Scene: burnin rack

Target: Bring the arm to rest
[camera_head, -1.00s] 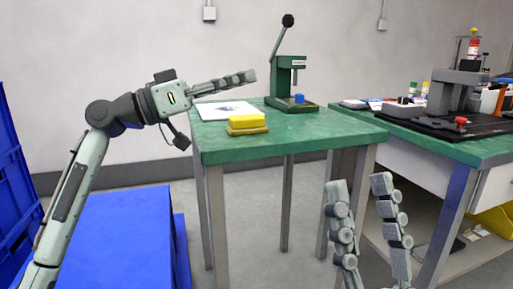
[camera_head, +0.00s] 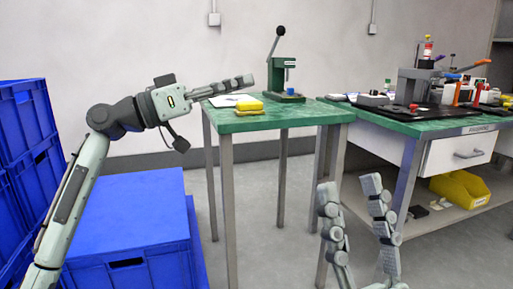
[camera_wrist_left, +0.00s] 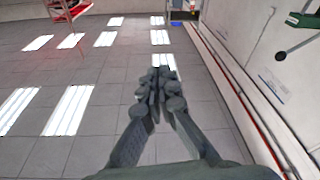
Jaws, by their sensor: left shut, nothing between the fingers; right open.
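My left arm (camera_head: 75,200) comes in from the left and bends at a raised elbow. Its gripper (camera_head: 245,80) points right, in front of the wall and to the left of the green press, and is shut and empty. In the left wrist view the left gripper's fingers (camera_wrist_left: 160,82) meet with nothing between them, over grey floor tiles. My right gripper (camera_head: 350,185) stands at the bottom right with fingers pointing up, open and empty, in front of the bench legs.
A second bench (camera_head: 430,128) stands at the right, with a yellow bin (camera_head: 460,188) below. Blue crates (camera_head: 130,215) stand at the left. Floor between crates and table is clear.

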